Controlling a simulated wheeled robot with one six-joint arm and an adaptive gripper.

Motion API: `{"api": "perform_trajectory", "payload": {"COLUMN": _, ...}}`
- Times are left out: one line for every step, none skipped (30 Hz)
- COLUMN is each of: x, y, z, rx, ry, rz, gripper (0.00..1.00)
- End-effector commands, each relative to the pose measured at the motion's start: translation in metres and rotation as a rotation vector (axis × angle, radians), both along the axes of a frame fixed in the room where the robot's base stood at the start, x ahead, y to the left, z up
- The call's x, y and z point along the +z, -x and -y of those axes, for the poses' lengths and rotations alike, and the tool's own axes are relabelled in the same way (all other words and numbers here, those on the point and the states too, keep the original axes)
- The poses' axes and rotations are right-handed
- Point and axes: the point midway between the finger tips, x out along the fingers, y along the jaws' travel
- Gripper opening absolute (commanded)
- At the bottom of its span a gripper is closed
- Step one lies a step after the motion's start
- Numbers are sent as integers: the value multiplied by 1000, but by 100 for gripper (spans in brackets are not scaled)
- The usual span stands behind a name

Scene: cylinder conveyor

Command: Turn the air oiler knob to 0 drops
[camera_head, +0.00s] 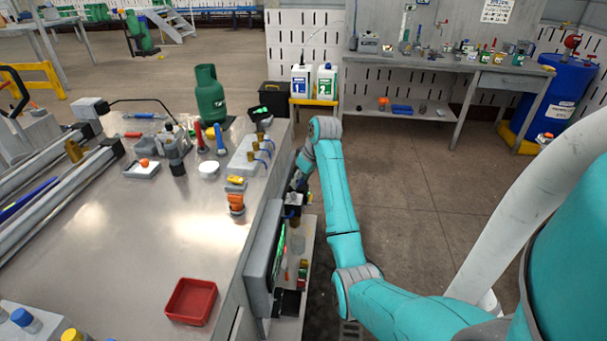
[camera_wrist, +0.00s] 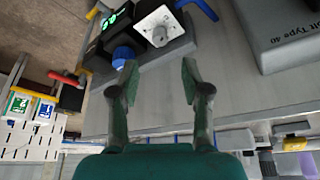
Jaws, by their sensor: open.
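My gripper (camera_wrist: 159,78) is open in the wrist view, with nothing between its two green fingers. Beyond the fingertips is a dark unit with a blue knob (camera_wrist: 122,56), a white square face with a grey round part (camera_wrist: 157,26) and a green-lit display (camera_wrist: 118,16). The blue knob is just beyond the left fingertip, apparently apart from it. I cannot tell which part is the air oiler knob, or read any drop setting. In the head view, my gripper (camera_head: 298,181) is at the bench's right side, above black fittings with a clear bowl (camera_head: 297,242); its fingers are hard to make out.
The metal bench (camera_head: 110,240) carries a red tray (camera_head: 190,301), a green gas bottle (camera_head: 210,95) and several small parts. A grey panel box (camera_head: 262,258) sticks out from its right side. Open floor (camera_head: 420,200) lies to the right.

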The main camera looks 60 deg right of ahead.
Motion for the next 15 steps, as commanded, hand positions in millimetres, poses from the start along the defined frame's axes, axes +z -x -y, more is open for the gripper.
{"api": "perform_trajectory", "payload": {"x": 7, "y": 2, "z": 0, "rx": -1, "ry": 2, "rz": 2, "gripper": 47}}
{"api": "perform_trajectory", "payload": {"x": 10, "y": 4, "z": 0, "rx": -1, "ry": 2, "rz": 2, "gripper": 47}}
{"api": "perform_trajectory", "payload": {"x": 13, "y": 5, "z": -1, "rx": 0, "ry": 1, "rz": 1, "gripper": 47}}
{"api": "perform_trajectory", "payload": {"x": 16, "y": 6, "z": -1, "rx": 0, "ry": 0, "rz": 1, "gripper": 47}}
{"api": "perform_trajectory", "payload": {"x": 18, "y": 7, "z": -1, "rx": 0, "ry": 0, "rz": 1, "gripper": 47}}
{"api": "perform_trajectory", "payload": {"x": 20, "y": 8, "z": -2, "rx": 0, "ry": 1, "rz": 1, "gripper": 47}}
{"api": "perform_trajectory", "payload": {"x": 22, "y": 9, "z": -2, "rx": 0, "ry": 0, "rz": 1, "gripper": 47}}
{"api": "perform_trajectory", "payload": {"x": 23, "y": 9, "z": -2, "rx": 1, "ry": 1, "rz": 1, "gripper": 47}}
{"api": "perform_trajectory", "payload": {"x": 24, "y": 10, "z": -2, "rx": 1, "ry": 0, "rz": 0, "gripper": 47}}
{"api": "perform_trajectory", "payload": {"x": 25, "y": 10, "z": -2, "rx": 1, "ry": 0, "rz": 0, "gripper": 47}}
{"api": "perform_trajectory", "payload": {"x": 25, "y": 10, "z": -2, "rx": 1, "ry": -1, "rz": 0, "gripper": 47}}
{"api": "perform_trajectory", "payload": {"x": 25, "y": 11, "z": -2, "rx": 1, "ry": -1, "rz": 0, "gripper": 47}}
{"api": "perform_trajectory", "payload": {"x": 25, "y": 11, "z": -2, "rx": 1, "ry": -1, "rz": 0, "gripper": 47}}
{"api": "perform_trajectory", "payload": {"x": 25, "y": 11, "z": -2, "rx": 1, "ry": -1, "rz": 0, "gripper": 47}}
{"api": "perform_trajectory", "payload": {"x": 25, "y": 11, "z": -2, "rx": 1, "ry": -1, "rz": 0, "gripper": 47}}
